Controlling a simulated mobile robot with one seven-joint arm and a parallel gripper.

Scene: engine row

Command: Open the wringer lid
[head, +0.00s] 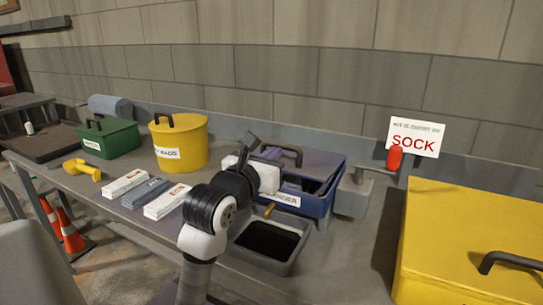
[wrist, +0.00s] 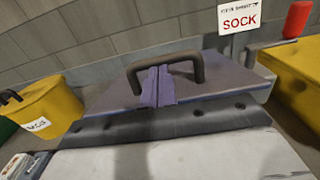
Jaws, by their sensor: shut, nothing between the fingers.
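The wringer is a blue bin (head: 325,203) with a white label, standing on the bench behind my arm. Its grey-purple lid (wrist: 225,75) fills the middle of the wrist view and has a dark arched handle (wrist: 198,66). The handle (head: 284,149) also shows in the head view. My gripper (wrist: 157,86) is shut and empty, with its fingers in front of the handle's middle in the wrist view. I cannot tell whether they touch the handle.
A grey open tray (head: 270,243) sits in front of the bin. A wringer-side crank with a red knob (head: 394,158) stands to the right, near a large yellow box (head: 470,230). A yellow bucket (head: 180,140), green box (head: 108,138) and several packets (head: 145,193) lie left.

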